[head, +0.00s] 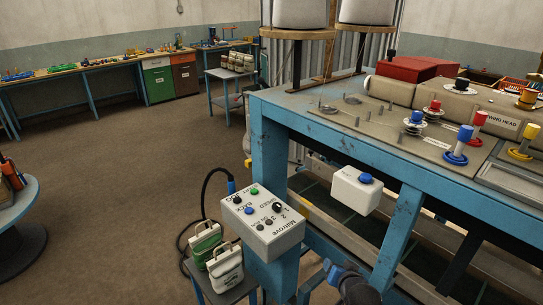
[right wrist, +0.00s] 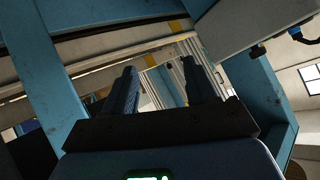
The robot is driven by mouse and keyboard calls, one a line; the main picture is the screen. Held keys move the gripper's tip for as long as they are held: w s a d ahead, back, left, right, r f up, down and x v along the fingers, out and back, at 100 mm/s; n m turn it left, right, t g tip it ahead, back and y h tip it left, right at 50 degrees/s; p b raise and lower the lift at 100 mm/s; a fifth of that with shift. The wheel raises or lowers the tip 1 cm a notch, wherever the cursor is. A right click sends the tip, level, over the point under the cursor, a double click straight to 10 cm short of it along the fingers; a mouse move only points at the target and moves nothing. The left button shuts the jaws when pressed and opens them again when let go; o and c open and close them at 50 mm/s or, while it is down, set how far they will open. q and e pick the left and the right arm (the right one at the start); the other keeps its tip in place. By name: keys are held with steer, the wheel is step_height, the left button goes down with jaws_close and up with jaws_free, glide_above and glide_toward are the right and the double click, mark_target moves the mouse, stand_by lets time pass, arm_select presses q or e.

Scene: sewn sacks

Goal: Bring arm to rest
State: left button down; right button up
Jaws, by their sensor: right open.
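My right gripper (head: 341,273) shows at the bottom edge of the head view, low beside the blue frame of the machine table (head: 268,160). In the right wrist view its two dark fingers (right wrist: 163,82) stand apart with nothing between them. Blue frame beams and pale rails lie beyond the fingers. Most of the right arm is out of view. My left gripper is in neither view.
A control box (head: 262,226) with coloured buttons stands left of the gripper. Two small sacks (head: 226,268) sit on a low stand beside it. A white switch box (head: 356,190) hangs on the table frame. Open floor (head: 110,190) lies to the left.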

steer(key=s+d+r+n+t+b, duration=0.15)
steer(key=s+t, duration=0.25)
steer(key=s, duration=0.6)
steer(key=s+r+n+t+b, duration=0.25)
steer(key=s+t, duration=0.25)
steer(key=s, duration=0.5)
steer(key=s+f+g+b, duration=0.1)
steer(key=s+f, duration=0.3)
steer(key=s, duration=0.6)
steer(key=shift+s+d+g+b, duration=0.3)
steer(key=shift+g+b, duration=0.1)
steer(key=shift+b, duration=0.1)
steer(key=shift+w, duration=0.1)
